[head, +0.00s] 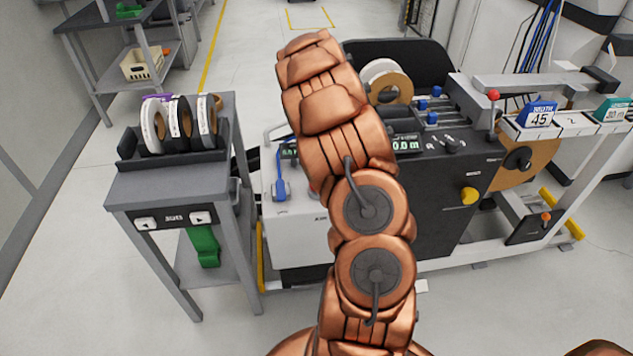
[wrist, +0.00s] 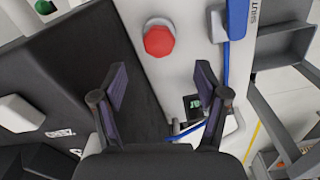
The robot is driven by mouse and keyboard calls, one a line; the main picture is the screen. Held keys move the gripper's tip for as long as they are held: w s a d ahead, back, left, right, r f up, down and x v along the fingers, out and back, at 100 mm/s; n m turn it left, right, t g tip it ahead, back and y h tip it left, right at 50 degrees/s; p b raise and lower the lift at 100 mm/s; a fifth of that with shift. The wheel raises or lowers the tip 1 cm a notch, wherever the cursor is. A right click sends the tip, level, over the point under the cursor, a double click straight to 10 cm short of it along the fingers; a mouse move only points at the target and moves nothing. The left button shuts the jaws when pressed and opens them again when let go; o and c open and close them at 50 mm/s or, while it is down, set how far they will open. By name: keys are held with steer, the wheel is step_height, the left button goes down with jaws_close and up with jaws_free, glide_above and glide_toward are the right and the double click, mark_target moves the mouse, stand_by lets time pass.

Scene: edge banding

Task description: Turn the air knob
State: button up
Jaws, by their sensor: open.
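In the wrist view my gripper (wrist: 161,80) is open, its two dark fingers spread apart with nothing between them. A round red knob or button (wrist: 159,40) sits on a white panel just beyond the fingertips, roughly centred on the gap. I see no label naming it the air knob. My arm hides this spot in the head view. In the head view a yellow knob (head: 469,196) is on the dark front of the machine (head: 450,225). A small red ball-topped lever (head: 493,96) stands above it.
A blue tool (wrist: 237,18) with a blue cable is right of the red knob, near a small green display (wrist: 193,102). A pale block (wrist: 18,113) sticks out at left. A grey cart (head: 165,190) with tape rolls stands left of the machine; floor is open around it.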

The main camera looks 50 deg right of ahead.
steer(key=shift+w+d+f, duration=0.1)
steer(key=shift+d+f, duration=0.25)
steer(key=shift+f, duration=0.35)
step_height(320, 180, down, 7)
steer(key=shift+f+p, duration=0.2)
steer(key=shift+p, duration=0.35)
steer(key=c, duration=1.2)
